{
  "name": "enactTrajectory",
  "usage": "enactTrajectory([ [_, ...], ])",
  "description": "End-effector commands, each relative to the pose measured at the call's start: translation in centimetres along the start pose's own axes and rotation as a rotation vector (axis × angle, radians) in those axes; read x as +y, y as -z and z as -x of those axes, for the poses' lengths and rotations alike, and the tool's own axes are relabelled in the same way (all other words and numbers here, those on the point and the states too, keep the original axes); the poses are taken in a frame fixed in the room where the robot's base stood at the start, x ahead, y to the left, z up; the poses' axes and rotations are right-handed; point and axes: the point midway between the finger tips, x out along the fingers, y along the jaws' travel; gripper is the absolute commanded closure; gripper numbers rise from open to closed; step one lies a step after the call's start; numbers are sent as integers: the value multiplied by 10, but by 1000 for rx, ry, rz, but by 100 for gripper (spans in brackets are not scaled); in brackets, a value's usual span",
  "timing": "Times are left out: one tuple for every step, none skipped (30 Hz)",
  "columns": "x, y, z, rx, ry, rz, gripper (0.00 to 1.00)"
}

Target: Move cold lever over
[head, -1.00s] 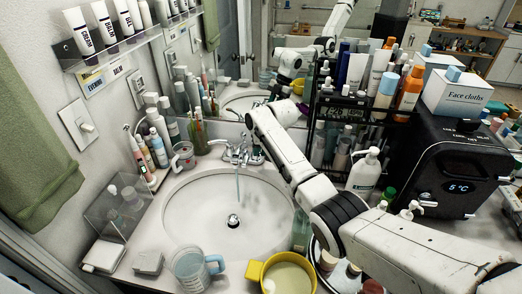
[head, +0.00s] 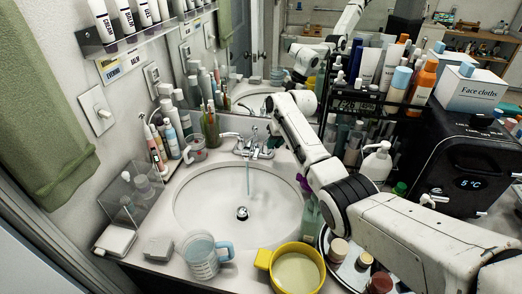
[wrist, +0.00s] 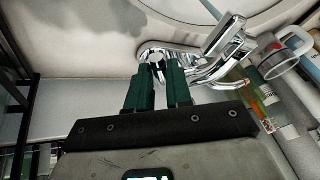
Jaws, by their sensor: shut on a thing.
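A chrome faucet (head: 250,147) stands at the back of the white sink (head: 190,195), with a thin stream of water (head: 248,178) falling from its spout. In the wrist view, the chrome faucet (wrist: 222,55) lies just beyond my fingers. My gripper (wrist: 160,72) has two dark green fingers close together, shut on a chrome lever (wrist: 157,56) at one end of the faucet. In the head view, my gripper (head: 270,139) is at the faucet's right side, small and partly hidden by my wrist. No hot or cold mark on the lever can be made out.
A clear cup (head: 202,258) with a blue handle and a yellow pot (head: 297,272) stand at the front counter edge. A soap pump (head: 377,163) and a black bottle rack (head: 350,110) stand right of my arm. A glass mug (wrist: 285,55) is beyond the faucet.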

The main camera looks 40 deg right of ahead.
Motion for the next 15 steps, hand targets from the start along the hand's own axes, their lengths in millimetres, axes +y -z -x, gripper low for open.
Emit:
enactTrajectory([
  [8,1,-1,-4,11,26,100],
  [9,1,-1,-8,20,47,100],
  [11,2,-1,-13,32,76,100],
  [12,2,-2,-19,39,97,100],
  [13,2,-2,-23,47,116,100],
  [15,3,-2,-27,57,140,100],
  [16,3,-1,-31,63,155,100],
  [16,3,-1,-35,69,170,100],
  [17,3,0,-38,76,185,100],
  [17,4,0,-39,80,194,100],
  [18,4,1,-40,83,200,100],
  [18,4,2,-41,86,207,100],
  [18,4,2,-42,87,210,100],
  [18,5,2,-42,87,211,100],
  [18,5,2,-42,88,211,100],
])
